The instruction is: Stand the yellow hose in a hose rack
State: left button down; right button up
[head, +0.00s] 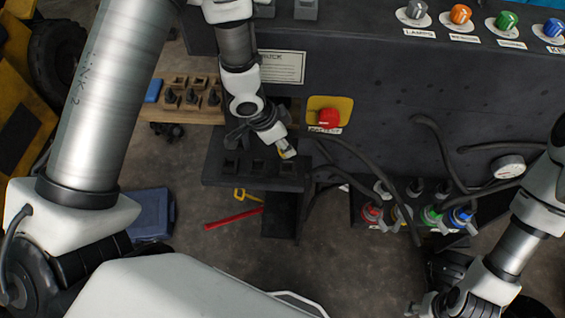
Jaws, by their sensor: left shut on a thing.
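The black hose rack (244,180) stands below the panel, with a row of square holes in its top. My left gripper (286,148) is over the rack's right end and shut on the yellow hose. Only a small yellow and pale piece of the hose end (288,154) shows at the fingertips. I cannot tell whether it is in the right hole or just above it. My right gripper (432,303) is at the lower right, away from the rack; its fingers are dark and partly cut off by the frame, so its opening is unclear.
A wooden tool holder (190,112), blue case (152,212) and red bar (233,219) are left and below.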

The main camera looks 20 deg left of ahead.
pick_arm(q)
jog(key=shift+w+d+r, duration=0.15)
jog(key=shift+d+r, duration=0.05)
jog(key=shift+r, duration=0.1)
jog(key=shift+d, duration=0.25)
jog(key=shift+d+f, duration=0.1)
jog(key=shift+f, duration=0.1)
jog(key=shift+w+a+f+b, duration=0.1)
jog(key=shift+a+f+b, duration=0.2)
jog(key=shift+f+b, duration=0.75)
jog(key=f+b, duration=0.2)
jog(key=b, duration=0.1)
jog(key=shift+d+f, duration=0.1)
jog(key=shift+d, duration=0.1)
jog(key=shift+a, duration=0.1)
pick_arm(e)
jog(key=f, duration=0.5)
jog(key=shift+d+f, duration=0.1)
jog(key=shift+d, duration=0.15)
